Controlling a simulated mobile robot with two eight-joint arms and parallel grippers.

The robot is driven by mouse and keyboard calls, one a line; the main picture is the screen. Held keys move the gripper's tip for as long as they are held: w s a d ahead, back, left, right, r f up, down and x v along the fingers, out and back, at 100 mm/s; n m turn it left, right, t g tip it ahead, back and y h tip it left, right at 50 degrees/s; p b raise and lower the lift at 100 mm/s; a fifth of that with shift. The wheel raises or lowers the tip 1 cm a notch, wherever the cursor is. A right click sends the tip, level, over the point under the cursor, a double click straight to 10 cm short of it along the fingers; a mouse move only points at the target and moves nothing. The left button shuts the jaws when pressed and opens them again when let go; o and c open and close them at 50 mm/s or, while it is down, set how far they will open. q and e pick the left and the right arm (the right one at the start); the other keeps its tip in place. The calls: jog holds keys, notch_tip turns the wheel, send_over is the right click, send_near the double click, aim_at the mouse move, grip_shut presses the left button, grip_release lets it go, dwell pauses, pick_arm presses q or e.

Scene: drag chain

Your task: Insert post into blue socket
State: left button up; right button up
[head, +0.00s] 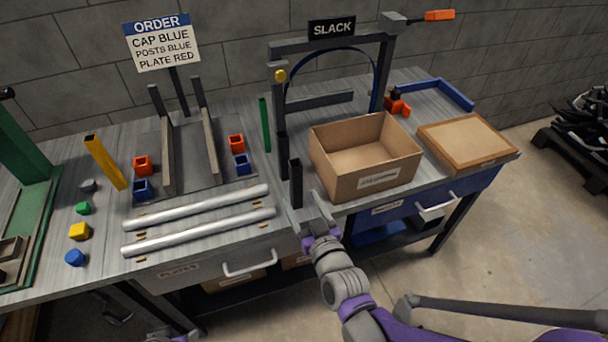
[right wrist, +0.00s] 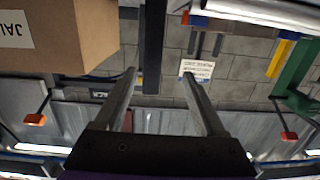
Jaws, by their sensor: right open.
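A black post (head: 296,183) stands upright at the bench's front edge, left of the cardboard box. My right gripper (head: 310,208) is open just in front of it. In the right wrist view a dark post (right wrist: 154,45) lies between the spread fingertips (right wrist: 160,78), with gaps on both sides. Two blue sockets, one at left (head: 142,190) and one at right (head: 242,164), sit by the grey rails, each in front of an orange-red socket (head: 236,143).
The cardboard box (head: 365,183) stands close right of the black post and shows in the right wrist view (right wrist: 60,35). The SLACK frame (head: 283,155) rises behind. Two silver rods (head: 200,230) lie left along the front edge. The order sign (head: 162,43) asks for blue posts.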

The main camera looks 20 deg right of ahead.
aim_at(296, 181)
jog(key=shift+t, duration=0.5)
jog(key=w, duration=0.5)
jog(key=shift+w+d+r, duration=0.2)
jog(key=shift+w+r, duration=0.05)
jog(key=shift+w, duration=0.15)
jog(key=w, duration=0.5)
jog(key=shift+w+d+r, duration=0.15)
jog(key=shift+w+r, duration=0.1)
jog(key=shift+w, duration=0.15)
grip_shut()
